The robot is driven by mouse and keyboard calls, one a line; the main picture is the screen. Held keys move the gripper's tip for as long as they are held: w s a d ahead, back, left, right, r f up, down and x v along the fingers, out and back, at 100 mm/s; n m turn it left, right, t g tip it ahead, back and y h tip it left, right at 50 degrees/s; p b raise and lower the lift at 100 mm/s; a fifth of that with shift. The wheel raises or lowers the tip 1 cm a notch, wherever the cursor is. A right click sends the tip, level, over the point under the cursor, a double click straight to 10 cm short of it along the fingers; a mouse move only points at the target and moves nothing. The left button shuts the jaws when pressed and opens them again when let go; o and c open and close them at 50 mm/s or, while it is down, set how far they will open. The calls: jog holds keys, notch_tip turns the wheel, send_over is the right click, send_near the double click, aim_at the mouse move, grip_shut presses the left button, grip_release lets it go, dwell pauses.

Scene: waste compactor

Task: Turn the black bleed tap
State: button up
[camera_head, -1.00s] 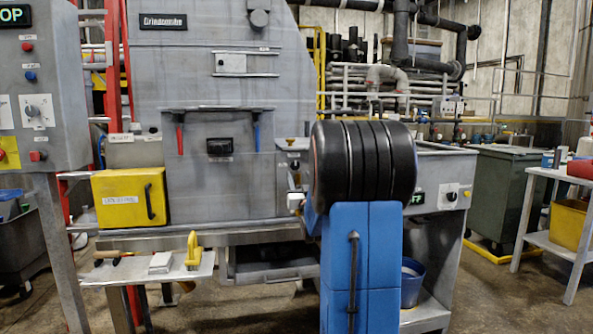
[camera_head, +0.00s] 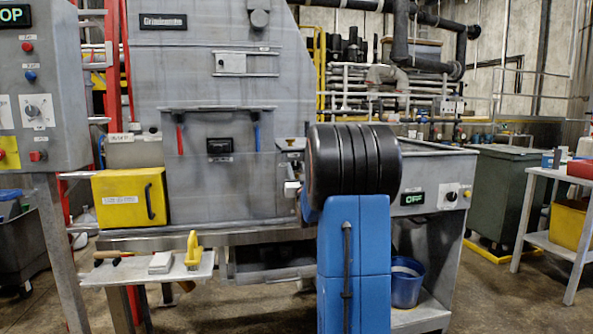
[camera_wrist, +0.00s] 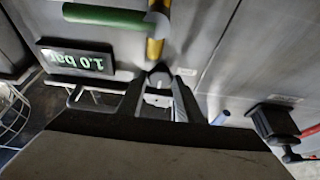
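In the wrist view my gripper (camera_wrist: 160,88) reaches up to the grey machine panel, its two dark fingers apart. A small dark piece (camera_wrist: 160,76) sits at the fingertips, at the end of a yellow pipe (camera_wrist: 155,42). It may be the black bleed tap, but I cannot tell surely, nor whether the fingers press on it. A green bar (camera_wrist: 105,18) joins the yellow pipe at the upper left. An upside-down display (camera_wrist: 76,59) reads 1.0 bar. In the head view my black wrist and blue arm hide most of the gripper and the tap area.
A yellow box (camera_head: 130,198) juts out at left, above a small shelf (camera_head: 185,270). A blue bucket (camera_head: 406,282) stands right of my arm. Open floor lies at right.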

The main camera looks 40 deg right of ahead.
jog(key=shift+n, duration=0.3)
jog(key=n+y, duration=0.1)
jog(key=n, duration=0.1)
jog(key=n+t+y, duration=0.1)
jog(key=n+y, duration=0.1)
jog(key=n, duration=0.1)
jog(key=shift+s+d, duration=0.1)
jog(key=shift+d, duration=0.1)
jog(key=n+y, duration=0.1)
jog(key=n, duration=0.2)
jog(key=n+y, duration=0.1)
jog(key=n, duration=0.2)
jog(key=shift+r+y, duration=0.1)
jog(key=shift+y, duration=0.3)
jog(key=n, duration=0.2)
jog(key=n+y, duration=0.1)
jog(key=n, duration=0.1)
jog(key=shift+d+r+n+g+y, duration=0.1)
jog(key=shift+n+g+y, duration=0.2)
jog(key=shift+n, duration=0.1)
jog(key=shift+n+g+y, duration=0.6)
jog(key=shift+n+g, duration=0.1)
jog(key=shift+n, duration=1.6)
jog(key=o, duration=1)
